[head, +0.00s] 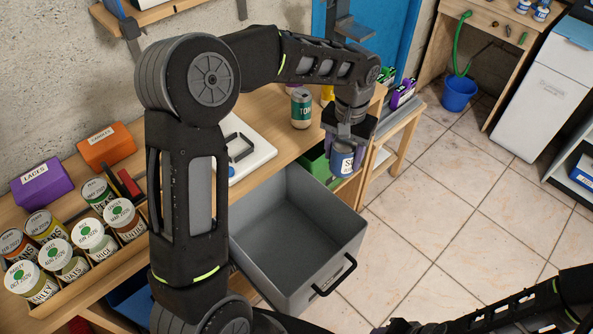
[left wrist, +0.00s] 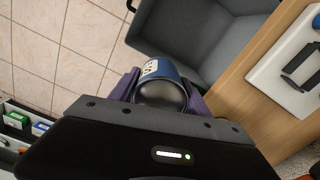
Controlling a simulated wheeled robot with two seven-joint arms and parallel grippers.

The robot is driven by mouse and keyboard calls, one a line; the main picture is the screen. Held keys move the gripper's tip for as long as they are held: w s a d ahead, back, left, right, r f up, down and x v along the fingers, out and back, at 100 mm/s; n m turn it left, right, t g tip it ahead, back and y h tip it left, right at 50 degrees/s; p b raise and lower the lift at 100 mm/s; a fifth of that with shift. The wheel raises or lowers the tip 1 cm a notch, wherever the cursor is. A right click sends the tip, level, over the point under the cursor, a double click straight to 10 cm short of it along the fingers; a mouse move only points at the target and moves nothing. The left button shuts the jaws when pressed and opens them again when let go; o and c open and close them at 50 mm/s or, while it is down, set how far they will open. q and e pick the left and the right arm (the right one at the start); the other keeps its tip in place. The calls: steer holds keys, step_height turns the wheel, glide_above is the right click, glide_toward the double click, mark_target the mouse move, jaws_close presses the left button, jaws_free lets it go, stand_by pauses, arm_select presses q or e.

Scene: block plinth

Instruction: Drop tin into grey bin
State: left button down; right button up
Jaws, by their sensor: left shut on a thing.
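My left gripper (head: 345,145) is shut on a blue tin (head: 342,163) with a white label. It holds the tin in the air near the back right corner of the grey bin (head: 285,235). The bin is a deep, open box with a black handle, pulled out from the bench, and its visible inside is empty. In the left wrist view the tin (left wrist: 160,78) sits between the purple fingers, with the bin (left wrist: 205,35) behind it. Only part of my right arm shows at the bottom right; its gripper fingers do not show.
A tin labelled TO... (head: 301,108) stands on the wooden bench near a white board (head: 248,150). Several lidded jars stand in a tray at left, by a purple box (head: 41,184) and an orange box (head: 106,146). The tiled floor (head: 440,230) at right is clear.

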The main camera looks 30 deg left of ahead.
arm_select(q)
steer(key=shift+r, duration=0.1)
steer(key=shift+s, duration=0.1)
steer(key=shift+a+f, duration=0.25)
steer(key=shift+a, duration=0.05)
steer(key=s+a+f+n+b, duration=0.5)
steer(key=s+a+f+n, duration=0.3)
steer(key=s+a, duration=0.2)
steer(key=shift+s+a+f+b, duration=0.3)
steer(key=shift+a+b, duration=0.05)
steer(key=shift+a, duration=0.4)
steer(key=shift+f, duration=0.15)
step_height(320, 180, down, 6)
steer(key=b, duration=0.4)
